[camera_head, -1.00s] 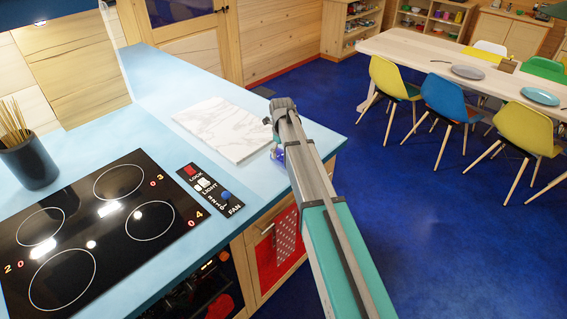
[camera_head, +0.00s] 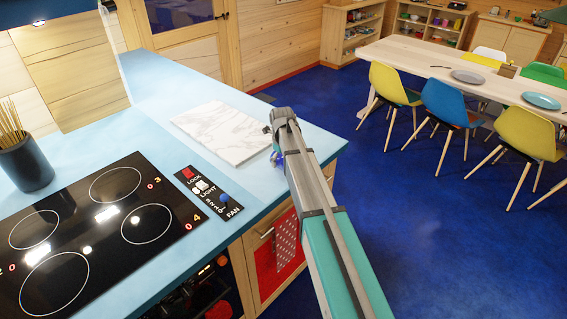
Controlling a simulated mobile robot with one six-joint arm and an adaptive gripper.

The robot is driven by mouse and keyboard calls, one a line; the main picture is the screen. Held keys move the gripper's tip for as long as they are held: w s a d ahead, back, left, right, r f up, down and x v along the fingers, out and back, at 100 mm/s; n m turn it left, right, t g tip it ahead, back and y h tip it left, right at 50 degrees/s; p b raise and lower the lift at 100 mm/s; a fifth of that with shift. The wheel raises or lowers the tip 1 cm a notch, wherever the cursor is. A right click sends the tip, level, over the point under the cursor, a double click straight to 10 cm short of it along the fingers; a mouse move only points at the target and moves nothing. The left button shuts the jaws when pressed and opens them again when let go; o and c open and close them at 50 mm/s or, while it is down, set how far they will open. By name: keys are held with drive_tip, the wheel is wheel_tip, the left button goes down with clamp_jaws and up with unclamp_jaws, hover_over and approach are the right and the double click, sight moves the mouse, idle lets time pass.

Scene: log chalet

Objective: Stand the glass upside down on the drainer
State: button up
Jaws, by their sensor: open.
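No glass and no drainer can be made out in the head view. My arm reaches up from the bottom right, and its end hangs by the right edge of the blue counter, beside a white marbled board. Only a small blue and grey bit of my gripper (camera_head: 277,157) shows at the left side of the arm. It is open. The arm link hides its fingers and whatever lies behind and below it.
The white marbled board (camera_head: 222,132) lies flat on the blue counter (camera_head: 160,85). A black hob (camera_head: 90,235) with a switch panel (camera_head: 207,192) and a dark utensil pot (camera_head: 27,165) are at left. Blue floor (camera_head: 430,240) is open at right, before the chairs and a table (camera_head: 420,52).

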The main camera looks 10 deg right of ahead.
drive_tip(key=c, duration=0.9)
drive_tip(key=shift+r, duration=0.2)
drive_tip(key=shift+r+p, duration=0.75)
drive_tip(key=shift+p, duration=0.2)
drive_tip(key=s+r+p, duration=0.1)
drive_tip(key=r+p, duration=0.1)
drive_tip(key=s+r+p, duration=0.2)
drive_tip(key=r+p, duration=0.1)
drive_tip(key=s+r+p, duration=0.2)
drive_tip(key=shift+r, duration=0.25)
drive_tip(key=s+r+p, duration=0.1)
drive_tip(key=s, duration=0.2)
drive_tip(key=s+r+p, duration=0.1)
drive_tip(key=s, duration=0.2)
drive_tip(key=s+r+p, duration=0.1)
drive_tip(key=s+p, duration=0.1)
drive_tip(key=s, duration=0.1)
drive_tip(key=shift+r, duration=0.35)
